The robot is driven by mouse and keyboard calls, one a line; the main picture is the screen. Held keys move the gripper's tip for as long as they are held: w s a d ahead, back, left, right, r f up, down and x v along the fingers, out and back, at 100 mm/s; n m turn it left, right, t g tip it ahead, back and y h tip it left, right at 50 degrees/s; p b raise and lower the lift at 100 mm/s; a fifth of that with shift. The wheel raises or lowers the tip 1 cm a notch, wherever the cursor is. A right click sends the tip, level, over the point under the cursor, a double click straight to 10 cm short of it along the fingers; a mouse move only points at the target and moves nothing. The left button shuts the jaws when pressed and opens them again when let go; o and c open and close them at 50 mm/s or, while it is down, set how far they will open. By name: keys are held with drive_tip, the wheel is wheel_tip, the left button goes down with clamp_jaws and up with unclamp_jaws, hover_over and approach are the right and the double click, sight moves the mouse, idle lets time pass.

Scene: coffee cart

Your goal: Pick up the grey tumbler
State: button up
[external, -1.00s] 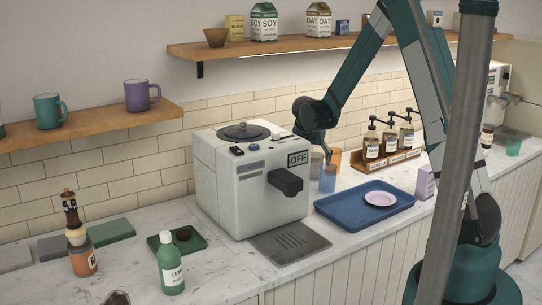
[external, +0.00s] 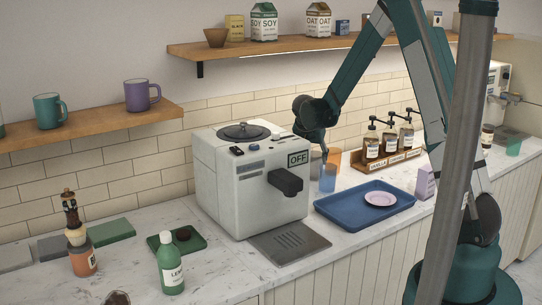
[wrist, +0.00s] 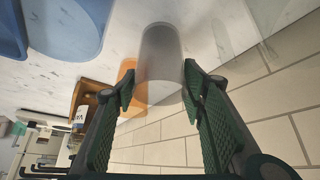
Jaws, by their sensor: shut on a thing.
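The grey tumbler (wrist: 162,50) is a translucent cup between the two fingers of my gripper (wrist: 160,82) in the wrist view. The fingers are shut on its sides. In the external view my gripper (external: 325,149) points down behind the coffee machine's right side, and the grey tumbler (external: 315,162) shows only in part there, beside the blue tumbler (external: 328,179). I cannot tell whether its base is off the counter.
An orange tumbler (external: 335,157) stands close behind. The coffee machine (external: 245,185) is to the left. A blue tray (external: 345,213) with a pink plate (external: 380,199) lies in front, and a syrup rack (external: 378,164) is at the right.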

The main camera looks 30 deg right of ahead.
wheel_tip(320, 180, up, 10)
drive_tip(key=shift+f, duration=0.25)
idle(0.4)
drive_tip(key=shift+d, duration=0.1)
idle(0.5)
